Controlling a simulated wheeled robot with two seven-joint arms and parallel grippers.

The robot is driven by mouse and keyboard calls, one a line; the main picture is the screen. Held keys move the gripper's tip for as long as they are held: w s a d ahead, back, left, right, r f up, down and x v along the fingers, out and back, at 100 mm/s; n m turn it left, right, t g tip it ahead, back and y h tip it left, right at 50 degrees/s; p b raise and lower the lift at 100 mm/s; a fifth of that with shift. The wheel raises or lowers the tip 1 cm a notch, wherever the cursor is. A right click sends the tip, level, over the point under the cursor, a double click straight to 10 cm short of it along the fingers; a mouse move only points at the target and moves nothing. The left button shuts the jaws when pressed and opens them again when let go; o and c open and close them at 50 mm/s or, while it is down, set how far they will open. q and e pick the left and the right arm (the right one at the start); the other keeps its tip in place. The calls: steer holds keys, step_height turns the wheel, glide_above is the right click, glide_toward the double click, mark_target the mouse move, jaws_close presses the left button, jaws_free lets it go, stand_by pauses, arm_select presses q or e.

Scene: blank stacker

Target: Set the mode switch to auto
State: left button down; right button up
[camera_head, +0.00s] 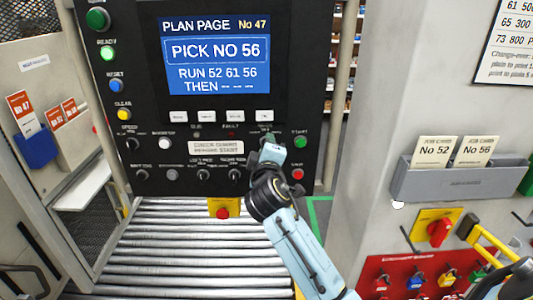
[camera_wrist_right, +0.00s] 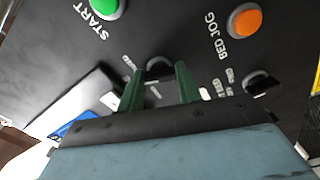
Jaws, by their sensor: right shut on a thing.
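The black control panel (camera_head: 150,150) stands upright ahead. My right gripper (camera_head: 270,147) reaches its upper knob row, left of the green START button (camera_head: 300,142). In the right wrist view the two green fingers of my right gripper (camera_wrist_right: 156,78) stand on either side of a black rotary knob, the mode switch (camera_wrist_right: 159,66), shut on it. Its label is too small and partly covered to read, so I cannot tell its setting. In the head view my gripper hides most of the knob. My left gripper is not in view.
An orange BED JOG button (camera_wrist_right: 245,21) and another black knob (camera_wrist_right: 262,84) lie close to my fingers. A screen (camera_head: 214,55) is above, a roller conveyor (camera_head: 180,250) below. A grey card holder (camera_head: 450,182) and red lock board (camera_head: 410,272) stand right.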

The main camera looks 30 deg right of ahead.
steer(key=m+b, duration=0.1)
steer(key=m, duration=0.3)
steer(key=shift+m+b, duration=0.3)
steer(key=shift+m, duration=0.1)
stand_by(0.5)
steer(key=o, duration=1)
steer(key=shift+s+a, duration=0.1)
steer(key=b+v, duration=0.2)
steer(key=v, duration=1.1)
steer(key=shift+s, duration=0.15)
